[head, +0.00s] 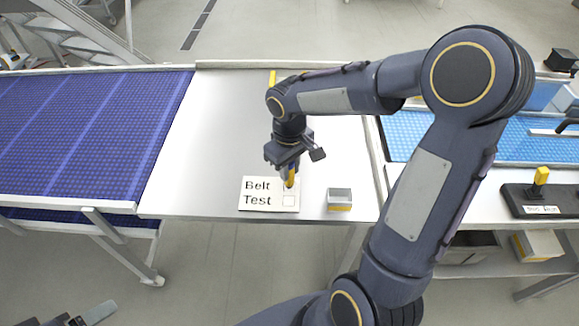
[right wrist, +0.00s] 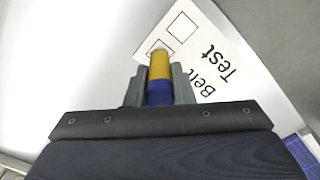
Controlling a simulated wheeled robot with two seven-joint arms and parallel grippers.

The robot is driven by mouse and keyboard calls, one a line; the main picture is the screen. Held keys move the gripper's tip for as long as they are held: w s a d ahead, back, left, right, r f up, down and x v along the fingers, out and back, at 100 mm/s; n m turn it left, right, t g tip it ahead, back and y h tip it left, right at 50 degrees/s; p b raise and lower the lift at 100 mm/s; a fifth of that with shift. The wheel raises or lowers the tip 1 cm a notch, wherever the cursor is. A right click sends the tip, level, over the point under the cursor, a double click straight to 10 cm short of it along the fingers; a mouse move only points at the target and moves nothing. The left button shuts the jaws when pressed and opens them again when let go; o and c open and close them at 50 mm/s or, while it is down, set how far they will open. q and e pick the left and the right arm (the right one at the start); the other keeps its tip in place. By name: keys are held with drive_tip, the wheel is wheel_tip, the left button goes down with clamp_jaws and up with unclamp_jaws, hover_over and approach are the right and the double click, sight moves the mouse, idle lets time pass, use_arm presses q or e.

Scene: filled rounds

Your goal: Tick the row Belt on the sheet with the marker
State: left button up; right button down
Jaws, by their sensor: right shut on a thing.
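The sheet (head: 257,203) lies flat near the front edge of the metal table, with rows Belt and Test and a square box beside each word. It also shows in the right wrist view (right wrist: 215,50), where the Test box is plain and empty. My right gripper (head: 289,167) is shut on the marker (head: 290,178), which has a yellow and a blue part. The marker (right wrist: 160,72) points down over the Belt box (right wrist: 159,49) and partly hides it. I cannot tell whether its tip touches the paper or whether a mark is there.
A small grey and yellow box (head: 340,199) stands right of the sheet. A blue conveyor belt (head: 85,130) is at the left. A light blue surface (head: 520,140) and a black block with a yellow lever (head: 541,176) are at the right. The table (head: 190,150) is bare left of the sheet.

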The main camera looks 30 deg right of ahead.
drive_tip(key=shift+r+p, duration=2.8)
drive_tip(key=shift+r, duration=0.7)
